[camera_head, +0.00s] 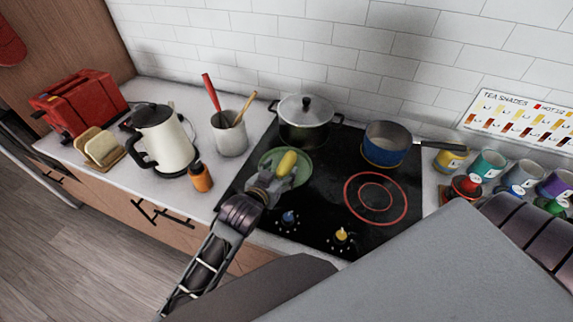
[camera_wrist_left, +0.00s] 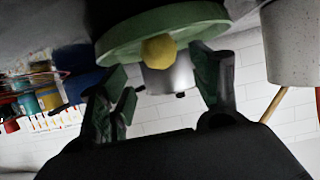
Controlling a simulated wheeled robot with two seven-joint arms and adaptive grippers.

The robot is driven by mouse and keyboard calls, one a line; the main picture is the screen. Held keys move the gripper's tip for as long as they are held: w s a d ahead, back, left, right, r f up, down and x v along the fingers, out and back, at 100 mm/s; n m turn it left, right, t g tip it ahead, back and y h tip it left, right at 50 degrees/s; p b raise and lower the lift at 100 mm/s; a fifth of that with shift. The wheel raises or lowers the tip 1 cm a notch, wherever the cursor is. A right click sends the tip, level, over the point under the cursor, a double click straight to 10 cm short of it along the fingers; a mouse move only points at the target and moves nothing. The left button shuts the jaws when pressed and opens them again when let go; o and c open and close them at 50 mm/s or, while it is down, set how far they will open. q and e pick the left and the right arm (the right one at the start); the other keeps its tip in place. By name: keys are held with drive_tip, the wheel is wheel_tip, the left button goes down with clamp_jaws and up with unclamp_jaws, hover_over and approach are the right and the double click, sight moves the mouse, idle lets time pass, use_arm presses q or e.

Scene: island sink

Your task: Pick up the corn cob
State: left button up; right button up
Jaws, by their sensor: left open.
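The yellow corn cob (camera_head: 287,162) lies on a green plate (camera_head: 304,168) at the left of the black stovetop. My left gripper (camera_head: 271,178) is open at the plate's near edge, with its fingers pointing toward the near end of the cob. In the left wrist view, the cob (camera_wrist_left: 158,50) shows end-on between the two spread fingers of the left gripper (camera_wrist_left: 163,88), a little beyond their tips. The green plate (camera_wrist_left: 120,42) shows there too. I cannot tell whether a finger touches the plate. My right gripper is not in view.
A lidded pot (camera_head: 304,122) stands behind the plate, and a blue saucepan (camera_head: 386,145) stands to the right. A utensil crock (camera_head: 229,135), an orange shaker (camera_head: 201,178) and a white kettle (camera_head: 168,143) are at the left. Several mugs (camera_head: 488,165) crowd the right.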

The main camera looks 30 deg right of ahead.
sight(283, 166)
use_arm(q)
drive_tip(key=shift+w+d+f, duration=0.15)
drive_tip(key=shift+w+d, duration=0.1)
drive_tip(key=shift+d, duration=0.1)
drive_tip(key=shift+w, duration=0.1)
drive_tip(key=shift+p+x, duration=0.3)
drive_tip(key=shift+x, duration=2.25)
drive_tip(key=shift+w, duration=0.15)
drive_tip(key=shift+a, duration=0.1)
drive_tip(key=c, duration=1.2)
